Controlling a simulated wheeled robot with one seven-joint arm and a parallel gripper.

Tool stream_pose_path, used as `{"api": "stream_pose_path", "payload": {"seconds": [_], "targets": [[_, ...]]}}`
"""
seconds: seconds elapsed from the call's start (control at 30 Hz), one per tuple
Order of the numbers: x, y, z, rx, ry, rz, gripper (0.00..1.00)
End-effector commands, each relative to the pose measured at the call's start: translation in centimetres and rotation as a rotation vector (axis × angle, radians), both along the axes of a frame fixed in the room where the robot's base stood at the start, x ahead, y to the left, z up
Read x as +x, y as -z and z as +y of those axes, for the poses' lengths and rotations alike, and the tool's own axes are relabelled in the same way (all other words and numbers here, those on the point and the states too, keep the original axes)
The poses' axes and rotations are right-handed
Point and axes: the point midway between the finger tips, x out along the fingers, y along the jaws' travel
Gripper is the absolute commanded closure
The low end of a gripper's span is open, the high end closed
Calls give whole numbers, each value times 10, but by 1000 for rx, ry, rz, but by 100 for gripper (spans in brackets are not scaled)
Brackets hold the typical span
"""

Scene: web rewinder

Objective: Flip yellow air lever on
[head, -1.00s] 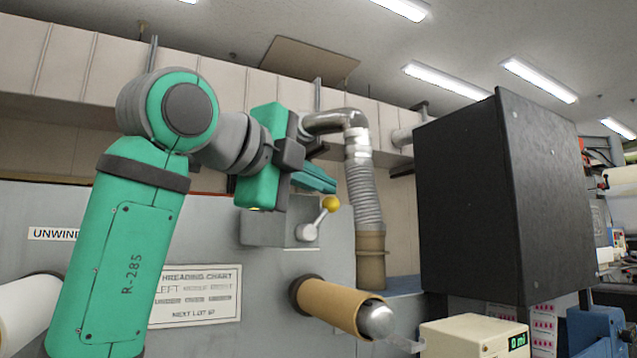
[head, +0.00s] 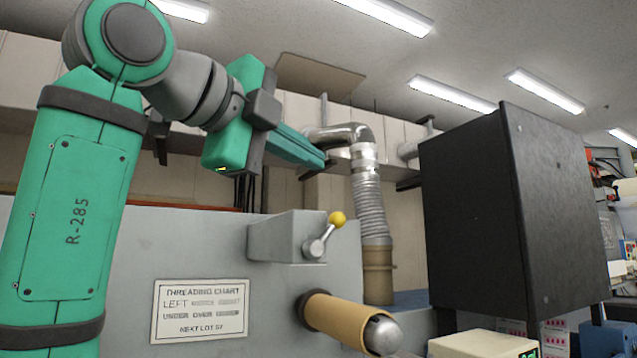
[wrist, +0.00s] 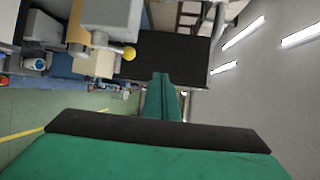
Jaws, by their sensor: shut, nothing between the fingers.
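The air lever has a yellow ball knob (head: 338,218) on a short metal arm. It pivots on the front of a grey box (head: 286,237) fixed to the machine panel, and its arm points up and to the right. The knob also shows in the wrist view (wrist: 129,53), left of my fingers. My gripper (head: 322,160) has green fingers, shut with nothing between them. In the head view the fingertips are above the knob and a little to its left, apart from it.
A large black cabinet (head: 480,210) stands to the right. A silver flexible duct (head: 370,205) rises behind the lever. A brown core on a roller (head: 335,318) sticks out below it. A threading chart (head: 200,310) is on the panel. The space above the lever box is open.

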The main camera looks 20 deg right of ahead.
Motion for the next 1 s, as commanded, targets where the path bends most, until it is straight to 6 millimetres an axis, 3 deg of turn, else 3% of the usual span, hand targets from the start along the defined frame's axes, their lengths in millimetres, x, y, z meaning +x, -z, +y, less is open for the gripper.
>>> {"api": "stream_pose_path", "payload": {"seconds": [0.33, 1.0], "targets": [[-26, -28, 30, 0, -7, 1, 100], [-29, -30, 29, -1, 0, 1, 100]]}}
